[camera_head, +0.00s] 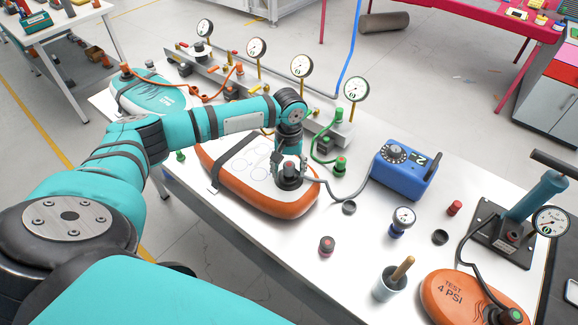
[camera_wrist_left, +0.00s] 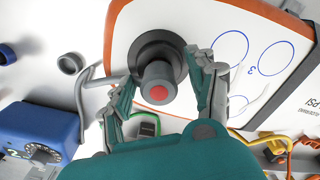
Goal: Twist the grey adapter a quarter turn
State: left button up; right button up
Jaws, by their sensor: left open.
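The grey adapter (camera_head: 289,168) sits upright on a dark round valve fitting on the orange-rimmed inflatable board (camera_head: 262,202). In the left wrist view the adapter (camera_wrist_left: 159,84) is a dark grey cylinder with a red centre on its end. My left gripper (camera_head: 288,172) reaches down over it from above. In the left wrist view its two fingers (camera_wrist_left: 165,82) are open, one on each side of the adapter. I cannot tell whether either finger touches it. A grey hose (camera_head: 345,192) runs from beside the adapter to the blue pump box (camera_head: 404,168).
Behind stands a rail with several gauges (camera_head: 301,66). A green-capped fitting (camera_head: 340,164), a black ring (camera_head: 349,208), a red-capped piece (camera_head: 326,246) and a cup with a wooden handle (camera_head: 390,284) stand nearby. An orange test board (camera_head: 462,298) and hand pump (camera_head: 535,197) are at right.

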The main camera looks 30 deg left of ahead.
pick_arm(q)
grip_shut()
jog(key=c, duration=0.8)
grip_release()
jog(key=c, duration=1.6)
grip_release()
jog(key=shift+r+p, duration=0.2)
jog(key=shift+p, duration=0.3)
jog(key=c, duration=1.2)
grip_release()
jog(key=shift+n+p, duration=2.2)
jog(key=shift+p, duration=0.3)
jog(key=c, duration=1.2)
grip_release()
jog(key=shift+f+n, duration=0.15)
jog(key=shift+n, duration=0.15)
jog(key=c, duration=1.2)
grip_release()
jog(key=c, duration=1.2)
grip_release()
